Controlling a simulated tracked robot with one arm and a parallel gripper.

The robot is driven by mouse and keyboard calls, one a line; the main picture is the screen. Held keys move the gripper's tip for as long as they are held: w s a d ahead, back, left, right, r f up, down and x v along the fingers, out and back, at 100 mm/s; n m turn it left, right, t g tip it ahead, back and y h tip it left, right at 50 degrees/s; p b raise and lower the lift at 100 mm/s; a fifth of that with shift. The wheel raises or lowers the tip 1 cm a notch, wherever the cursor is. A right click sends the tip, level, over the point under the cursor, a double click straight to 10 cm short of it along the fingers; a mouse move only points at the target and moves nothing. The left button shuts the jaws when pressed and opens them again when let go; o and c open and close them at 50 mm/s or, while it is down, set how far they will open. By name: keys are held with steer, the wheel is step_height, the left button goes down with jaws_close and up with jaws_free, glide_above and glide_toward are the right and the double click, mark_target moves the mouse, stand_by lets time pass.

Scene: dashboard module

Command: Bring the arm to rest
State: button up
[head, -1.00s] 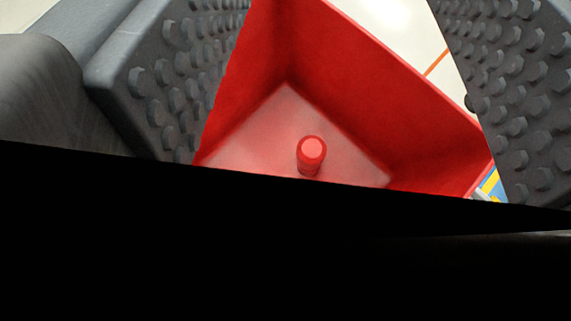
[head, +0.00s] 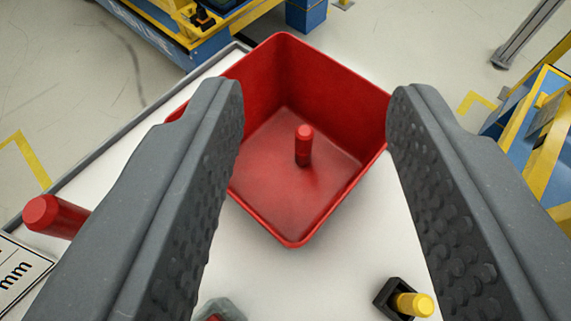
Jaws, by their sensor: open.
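My gripper (head: 314,90) is open and empty, its two grey studded fingers spread wide in the head view. Beyond and between the fingers is a red bin (head: 262,205) on a white table top. A red cylinder (head: 303,147) stands upright on the bin's floor, apart from both fingers. The left finger covers part of the bin's left side, and the right fingertip overlaps the bin's right rim in the picture.
Another red cylinder (head: 56,216) shows at the left, partly behind the left finger. A black holder with a yellow peg (head: 414,304) is at the bottom right of the white table (head: 300,285). Blue and yellow structures (head: 545,140) stand beyond.

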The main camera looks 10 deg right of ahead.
steer(key=shift+s+r, duration=0.1)
stand_by(0.3)
steer(key=s+a+r+n+t+y, duration=0.1)
steer(key=s+a+r+y, duration=0.1)
steer(key=r, duration=0.7)
steer(key=s+a+r+n+y, duration=0.1)
steer(key=a+r, duration=0.1)
steer(key=r, duration=0.7)
steer(key=s+d+r, duration=0.3)
steer(key=s+r, duration=0.2)
steer(key=r, duration=0.3)
steer(key=s+d+r+n+t, duration=0.1)
steer(key=s+d+r, duration=0.3)
steer(key=r, duration=0.5)
steer(key=v, duration=0.2)
steer(key=shift+s+d, duration=0.2)
steer(key=shift+s, duration=0.1)
steer(key=shift+c, duration=0.5)
